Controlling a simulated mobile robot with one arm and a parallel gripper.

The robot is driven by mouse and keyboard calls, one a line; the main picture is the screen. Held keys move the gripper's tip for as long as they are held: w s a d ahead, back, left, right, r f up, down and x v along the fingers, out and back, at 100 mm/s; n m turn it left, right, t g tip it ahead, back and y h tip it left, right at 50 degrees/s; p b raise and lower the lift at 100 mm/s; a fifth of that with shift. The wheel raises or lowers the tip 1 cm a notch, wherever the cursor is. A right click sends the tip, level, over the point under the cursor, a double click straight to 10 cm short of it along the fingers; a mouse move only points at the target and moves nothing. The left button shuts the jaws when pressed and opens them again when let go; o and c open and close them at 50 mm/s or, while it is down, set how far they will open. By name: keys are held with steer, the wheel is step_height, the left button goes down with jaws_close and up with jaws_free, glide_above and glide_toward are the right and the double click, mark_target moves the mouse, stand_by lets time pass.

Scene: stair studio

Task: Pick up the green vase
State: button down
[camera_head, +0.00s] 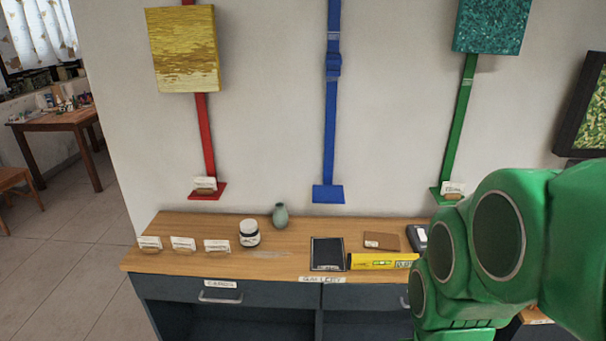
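The green vase (280,216) is small and grey-green with a narrow neck. It stands upright at the back of the wooden countertop (190,228), close to the wall. My green arm fills the lower right of the view, well to the right of the vase. No gripper fingers can be made out, so whether my gripper is open or shut does not show.
The jar (249,233) stands close to the vase. Several small cards (183,244) line the left. A black pad (327,254), a yellow box (382,261) and a brown wallet-like item (381,240) lie right of it. A blue strap (332,120) hangs on the wall behind.

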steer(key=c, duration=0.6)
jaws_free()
